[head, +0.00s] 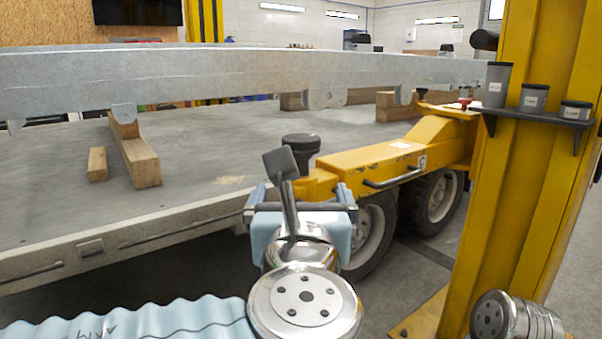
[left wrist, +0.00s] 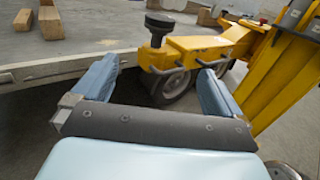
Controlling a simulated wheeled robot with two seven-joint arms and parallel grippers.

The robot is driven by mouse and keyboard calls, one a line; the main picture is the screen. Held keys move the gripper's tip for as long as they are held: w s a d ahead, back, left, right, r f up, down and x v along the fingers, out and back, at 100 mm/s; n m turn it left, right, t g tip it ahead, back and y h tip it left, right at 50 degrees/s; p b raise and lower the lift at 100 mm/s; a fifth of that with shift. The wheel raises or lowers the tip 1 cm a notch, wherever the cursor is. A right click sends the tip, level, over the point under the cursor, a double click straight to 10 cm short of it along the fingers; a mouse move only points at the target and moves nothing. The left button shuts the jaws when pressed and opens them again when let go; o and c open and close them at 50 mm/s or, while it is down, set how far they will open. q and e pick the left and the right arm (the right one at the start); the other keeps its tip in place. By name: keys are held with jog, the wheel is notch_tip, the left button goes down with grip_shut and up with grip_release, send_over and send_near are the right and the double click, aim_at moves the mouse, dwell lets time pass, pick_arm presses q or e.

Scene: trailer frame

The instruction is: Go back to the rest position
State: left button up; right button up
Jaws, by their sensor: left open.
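My left gripper (head: 303,194) is in the middle of the head view, in front of the trailer's side edge and the yellow lift arm (head: 372,160). In the left wrist view its two blue fingers (left wrist: 160,78) stand wide apart with nothing between them. The black round pad (head: 301,147) on the end of the yellow arm is beyond the fingers; it also shows in the left wrist view (left wrist: 160,25). The gripper appears clear of the pad and the trailer. My right gripper is not visible; only a metal joint shows at the lower right.
The yellow lift post (head: 535,170) stands close on the right, with a shelf (head: 545,117) of labelled grey cups. A long grey metal beam (head: 240,77) rests above the trailer bed (head: 70,190) near wooden blocks (head: 136,160). Wheels (head: 372,232) show beneath the yellow arm.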

pick_arm(q)
jog(key=w+f+n+g+p, duration=0.1)
jog(key=w+f+n+g, duration=0.15)
jog(key=f, duration=0.75)
jog(key=w+f+n+g, duration=0.15)
jog(key=f+g, duration=0.25)
jog(key=f, duration=0.6)
jog(key=w+f+n+g+p, duration=0.15)
jog(key=f+g, duration=0.25)
jog(key=f, duration=0.6)
jog(key=s+a+f+n+g+h, duration=0.1)
jog(key=s+a+f+n, duration=0.3)
jog(key=f+n, duration=0.6)
jog(key=s+a+f+n+g+h+p, duration=0.1)
jog(key=s+a+f+n+g, duration=0.2)
jog(key=s+f+n, duration=0.3)
jog(key=s+a+f+n+g+h+p, duration=0.1)
jog(key=s+a+f+n, duration=0.3)
jog(key=f+n, duration=1.2)
jog(key=shift+s+a+f+g+h, duration=0.3)
jog(key=shift+s+f+g+h, duration=0.3)
jog(key=shift+g, duration=0.25)
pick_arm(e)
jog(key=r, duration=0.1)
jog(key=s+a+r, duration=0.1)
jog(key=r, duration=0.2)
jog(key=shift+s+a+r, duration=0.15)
